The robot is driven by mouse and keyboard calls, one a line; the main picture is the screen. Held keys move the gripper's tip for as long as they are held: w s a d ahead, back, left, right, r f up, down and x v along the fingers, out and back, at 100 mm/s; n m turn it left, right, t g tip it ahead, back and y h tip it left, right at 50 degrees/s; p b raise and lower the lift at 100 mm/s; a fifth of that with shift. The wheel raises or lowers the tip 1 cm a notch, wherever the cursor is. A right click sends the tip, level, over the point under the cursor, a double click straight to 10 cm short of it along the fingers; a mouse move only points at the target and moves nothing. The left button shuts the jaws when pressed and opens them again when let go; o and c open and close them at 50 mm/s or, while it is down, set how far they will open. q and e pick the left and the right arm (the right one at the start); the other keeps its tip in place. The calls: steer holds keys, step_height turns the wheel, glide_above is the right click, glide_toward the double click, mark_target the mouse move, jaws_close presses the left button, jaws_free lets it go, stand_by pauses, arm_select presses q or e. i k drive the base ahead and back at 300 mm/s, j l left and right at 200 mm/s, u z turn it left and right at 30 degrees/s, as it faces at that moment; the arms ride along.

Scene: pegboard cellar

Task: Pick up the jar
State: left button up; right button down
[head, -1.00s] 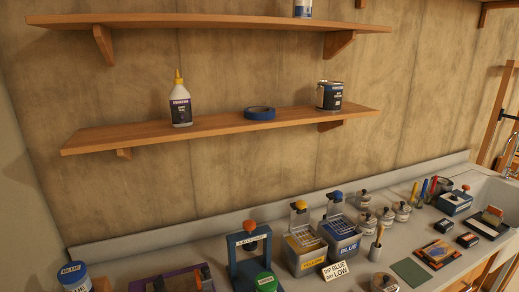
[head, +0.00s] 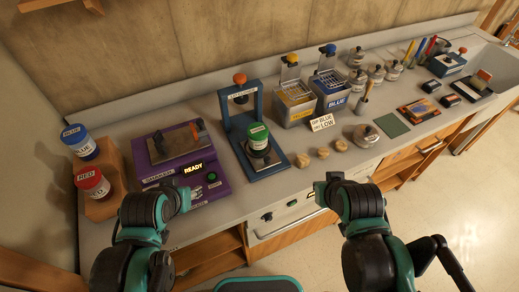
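A jar with a green lid (head: 258,133) stands upright on the base of the blue press (head: 236,118), under its frame. Two more labelled jars are on the wooden stand at the left: a blue-lidded jar (head: 79,142) and a red-lidded jar (head: 92,182). My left gripper (head: 182,200) is at the counter's front edge, below the purple machine. My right gripper (head: 322,190) is in front of the counter, to the right of and nearer than the green-lidded jar. Neither touches a jar. Their fingers are too dark and foreshortened to tell open from shut.
The purple machine (head: 215,190) reading READY sits between the wooden stand (head: 112,203) and the press. Yellow (head: 296,104) and blue (head: 330,92) tanks stand behind right. Small tan lumps (head: 323,153) and a round metal lidded pot (head: 366,136) lie right of the press.

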mark_target(255, 147)
steer(key=i+l, duration=0.1)
steer(key=l, duration=0.3)
steer(key=i+l+u, duration=0.15)
steer(key=l, duration=0.25)
steer(key=i+l, duration=0.1)
steer(key=l, duration=0.35)
steer(key=i+l+u, duration=0.1)
steer(key=l, duration=0.3)
